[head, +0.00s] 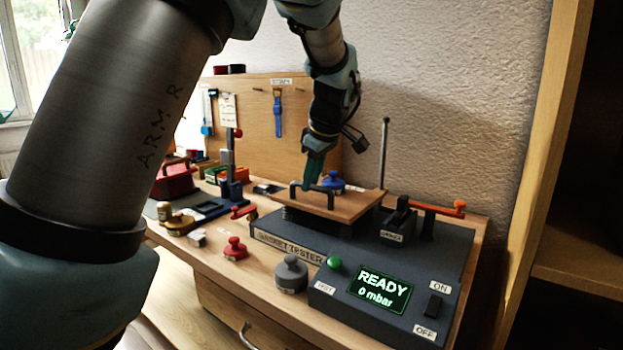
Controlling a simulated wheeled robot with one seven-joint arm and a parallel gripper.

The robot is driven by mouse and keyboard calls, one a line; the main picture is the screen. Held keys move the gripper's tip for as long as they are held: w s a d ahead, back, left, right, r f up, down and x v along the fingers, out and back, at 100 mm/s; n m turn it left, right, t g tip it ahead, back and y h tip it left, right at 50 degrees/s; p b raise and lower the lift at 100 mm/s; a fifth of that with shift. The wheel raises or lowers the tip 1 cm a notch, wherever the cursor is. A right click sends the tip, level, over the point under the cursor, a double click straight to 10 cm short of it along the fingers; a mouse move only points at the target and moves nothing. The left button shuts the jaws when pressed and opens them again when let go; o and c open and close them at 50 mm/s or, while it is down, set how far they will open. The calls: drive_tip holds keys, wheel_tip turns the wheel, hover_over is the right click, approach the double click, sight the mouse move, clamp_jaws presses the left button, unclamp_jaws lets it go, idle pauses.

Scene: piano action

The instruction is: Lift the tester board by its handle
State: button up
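The tester board (348,207) is a flat wooden plate on the dark gasket tester (420,245), with a dark stack below it. Its dark bar handle (296,194) stands on top of the board, near its left side. My gripper (310,184) points down with its teal fingers right at the handle's bar. The fingers overlap the handle in the picture and are seen nearly edge-on, so I cannot tell whether they are closed on it. The board looks level and low on the tester.
A blue knobbed piece (333,180) is just behind the handle. An orange-handled lever (437,209) and a thin upright rod (385,150) stand to the right. Grey (291,274) and red (235,249) knobbed pieces stand in front. The tester screen (380,288) reads READY, 0 mbar.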

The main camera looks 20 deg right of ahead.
clamp_jaws()
idle(1.0)
